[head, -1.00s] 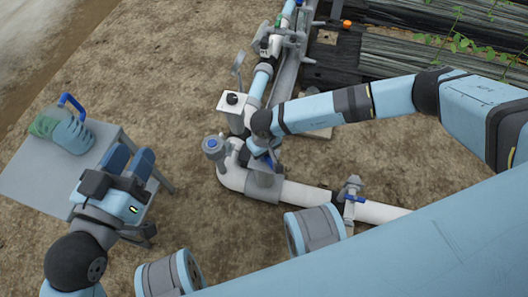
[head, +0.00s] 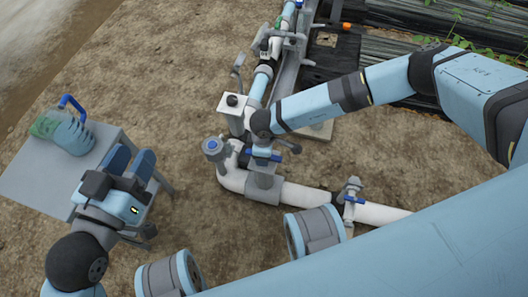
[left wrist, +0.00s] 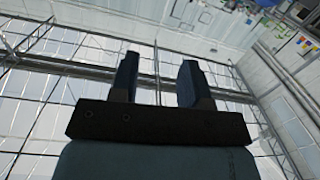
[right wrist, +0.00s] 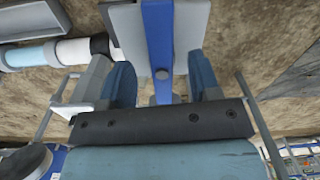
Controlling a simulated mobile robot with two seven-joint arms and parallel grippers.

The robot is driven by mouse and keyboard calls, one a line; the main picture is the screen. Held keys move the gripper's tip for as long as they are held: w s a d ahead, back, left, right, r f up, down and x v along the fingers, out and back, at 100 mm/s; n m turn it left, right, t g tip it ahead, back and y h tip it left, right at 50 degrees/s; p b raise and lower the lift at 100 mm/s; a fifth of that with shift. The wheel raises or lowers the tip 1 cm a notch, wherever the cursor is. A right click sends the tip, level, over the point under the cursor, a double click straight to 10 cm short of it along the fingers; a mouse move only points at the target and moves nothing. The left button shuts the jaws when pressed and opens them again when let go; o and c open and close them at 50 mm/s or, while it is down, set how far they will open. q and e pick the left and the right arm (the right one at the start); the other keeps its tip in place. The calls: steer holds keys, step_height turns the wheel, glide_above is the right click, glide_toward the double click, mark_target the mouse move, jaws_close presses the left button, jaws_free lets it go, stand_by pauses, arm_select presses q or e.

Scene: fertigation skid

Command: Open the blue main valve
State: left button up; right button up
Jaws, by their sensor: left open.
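The blue valve lever (head: 263,155) lies on the grey valve body (head: 264,180) at the skid's pipework, right at my right gripper (head: 262,146). In the right wrist view the lever (right wrist: 159,50) runs lengthwise between the fingers of my right gripper (right wrist: 163,85), with gaps on both sides. Those fingers stand apart; the head view mostly hides them behind the wrist. My left gripper (head: 130,160) is open and empty beside the side table, and its spread fingers (left wrist: 158,80) show nothing between them.
A grey side table (head: 35,185) carries a green and blue jug (head: 65,133) on the left. A blue-topped fitting (head: 213,147), a white box (head: 233,113) and white pipes (head: 305,195) crowd around the lever. A second blue-handled valve (head: 352,198) sits right. Bare soil lies between.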

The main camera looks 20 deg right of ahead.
arm_select(q)
steer(key=f, duration=0.3)
steer(key=d+f, duration=0.1)
steer(key=shift+w+d+f, duration=0.1)
steer(key=shift+w+f, duration=0.15)
steer(key=shift+f, duration=0.05)
arm_select(e)
step_height(320, 180, down, 3)
steer(key=shift+r, duration=0.2)
steer(key=shift+r+p, duration=0.35)
steer(key=shift+r, duration=0.2)
step_height(320, 180, up, 10)
steer(key=p, duration=0.6)
steer(key=shift+f, duration=0.25)
steer(key=shift+r+p, duration=0.2)
steer(key=shift+p, duration=0.15)
arm_select(q)
step_height(320, 180, up, 6)
steer(key=shift+s+a+n+g, duration=0.3)
steer(key=shift+s+a+n, duration=0.05)
steer(key=shift+n, duration=0.05)
arm_select(e)
steer(key=shift+s, duration=0.1)
arm_select(q)
steer(key=shift+r, duration=0.1)
